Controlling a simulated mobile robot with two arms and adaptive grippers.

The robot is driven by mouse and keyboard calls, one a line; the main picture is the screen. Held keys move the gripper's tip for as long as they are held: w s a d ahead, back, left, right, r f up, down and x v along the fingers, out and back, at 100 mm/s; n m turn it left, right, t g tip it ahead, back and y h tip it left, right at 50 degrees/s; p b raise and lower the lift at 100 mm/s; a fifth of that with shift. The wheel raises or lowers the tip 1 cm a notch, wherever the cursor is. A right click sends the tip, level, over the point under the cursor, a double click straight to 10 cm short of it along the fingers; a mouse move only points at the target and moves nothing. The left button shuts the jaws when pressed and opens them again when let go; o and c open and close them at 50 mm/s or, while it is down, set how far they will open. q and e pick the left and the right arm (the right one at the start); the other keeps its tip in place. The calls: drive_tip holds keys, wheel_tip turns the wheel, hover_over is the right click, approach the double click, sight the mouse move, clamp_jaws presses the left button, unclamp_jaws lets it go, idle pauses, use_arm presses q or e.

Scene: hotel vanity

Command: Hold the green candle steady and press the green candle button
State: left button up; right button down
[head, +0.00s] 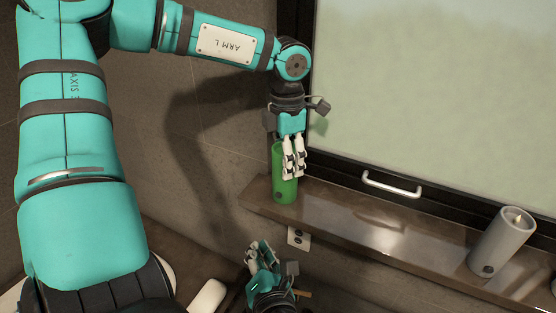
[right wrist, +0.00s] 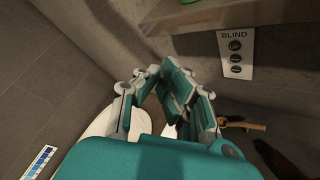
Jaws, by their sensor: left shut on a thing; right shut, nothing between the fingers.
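The green candle (head: 285,188) stands upright at the left end of the stone ledge in the head view. A small dark round button (head: 280,197) shows low on its side. My right gripper (head: 262,248) is shut and empty, below the ledge and apart from the candle. In the right wrist view, the right gripper's fingers (right wrist: 165,78) are together, and only a sliver of green shows at the top edge.
A grey candle (head: 503,240) with a flame stands on the ledge (head: 350,221) to the right. A window with a white handle (head: 391,185) is behind it. A wall panel marked BLIND (right wrist: 236,56) with dark buttons sits below the ledge. The ledge between the candles is clear.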

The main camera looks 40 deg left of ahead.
sight(271, 209)
drive_tip(key=r, duration=0.1)
drive_tip(key=s+a+r+n+y, duration=0.1)
drive_tip(key=r+n, duration=0.1)
drive_tip(key=shift+s+a+r+y, duration=0.15)
drive_tip(key=shift+s+r+y, duration=0.15)
drive_tip(key=shift+r, duration=0.1)
drive_tip(key=shift+w, duration=0.15)
drive_tip(key=shift+w+a, duration=0.45)
drive_tip(key=shift+w, duration=0.9)
drive_tip(key=shift+w+a, duration=0.4)
drive_tip(key=shift+w, duration=1)
drive_tip(key=shift+w+a, duration=0.45)
drive_tip(key=shift+w, duration=0.9)
drive_tip(key=shift+w, duration=0.1)
drive_tip(key=shift+w+a, duration=0.1)
drive_tip(key=shift+w, duration=0.2)
